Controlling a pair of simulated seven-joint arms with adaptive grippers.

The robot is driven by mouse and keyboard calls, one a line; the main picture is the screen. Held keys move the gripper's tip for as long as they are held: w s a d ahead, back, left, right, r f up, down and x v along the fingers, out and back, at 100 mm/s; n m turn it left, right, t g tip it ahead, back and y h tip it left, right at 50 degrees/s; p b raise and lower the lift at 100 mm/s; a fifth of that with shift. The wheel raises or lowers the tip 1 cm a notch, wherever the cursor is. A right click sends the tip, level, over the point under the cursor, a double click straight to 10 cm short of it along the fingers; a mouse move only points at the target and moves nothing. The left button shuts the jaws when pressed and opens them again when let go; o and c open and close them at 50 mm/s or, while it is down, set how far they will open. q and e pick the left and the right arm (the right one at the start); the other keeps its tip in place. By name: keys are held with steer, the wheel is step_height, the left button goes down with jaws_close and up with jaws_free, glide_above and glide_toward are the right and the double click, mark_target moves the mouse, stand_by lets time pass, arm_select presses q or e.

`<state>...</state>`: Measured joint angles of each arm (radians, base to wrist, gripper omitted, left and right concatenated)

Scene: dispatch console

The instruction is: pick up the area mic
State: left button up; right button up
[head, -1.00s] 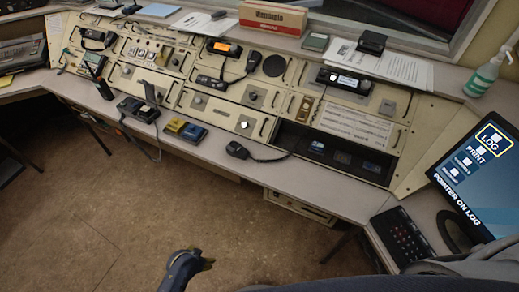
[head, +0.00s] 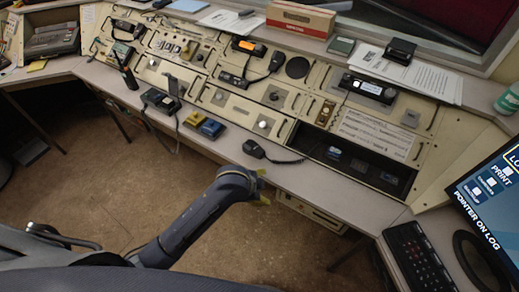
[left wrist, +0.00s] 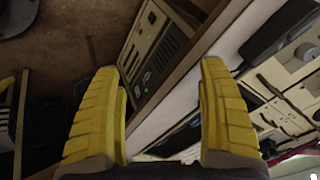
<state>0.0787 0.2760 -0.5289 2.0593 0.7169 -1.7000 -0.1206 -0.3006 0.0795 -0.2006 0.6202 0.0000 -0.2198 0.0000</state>
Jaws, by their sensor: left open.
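A black hand mic (head: 254,149) with a coiled cord lies at the front edge of the console desk, below the open dark bay. Another black hand mic (head: 277,61) rests higher on the panel beside an orange-lit radio, and one more (head: 138,31) is at the far left. I cannot tell by a label which is the area mic. My left gripper (head: 262,186) is in front of the desk edge, just below the front mic and apart from it. In the left wrist view its yellow fingers (left wrist: 160,70) are spread and empty. My right gripper is not in view.
A dark desk device (head: 160,101) and blue and yellow boxes (head: 204,125) sit left of the front mic. A monitor (head: 492,190) and black keypad (head: 424,255) are at the right. A beige unit (left wrist: 160,45) stands under the desk. The floor in front is clear.

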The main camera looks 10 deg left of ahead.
arm_select(q)
steer(key=w+d+m, duration=0.1)
steer(key=w+d+r+m+g, duration=0.1)
steer(key=w+d+r, duration=0.1)
steer(key=w, duration=0.1)
steer(key=shift+r+m+h, duration=0.2)
steer(key=shift+m+h, duration=0.1)
steer(key=shift+m, duration=0.1)
steer(key=w+r+m+g, duration=0.1)
steer(key=w+r+m, duration=0.1)
steer(key=w, duration=0.1)
steer(key=shift+w+r+m+g, duration=0.25)
steer(key=shift+r+m+g, duration=0.05)
steer(key=shift+r+g, duration=0.1)
steer(key=w+a+r+m+g+y, duration=0.2)
steer(key=w+a+r, duration=0.2)
steer(key=w+r, duration=0.15)
steer(key=m+g+y, duration=0.1)
glide_toward(253, 147)
step_height(253, 147, down, 11)
steer(key=shift+w+d, duration=0.1)
steer(key=shift+d, duration=0.05)
stand_by(0.3)
steer(key=c, duration=1.4)
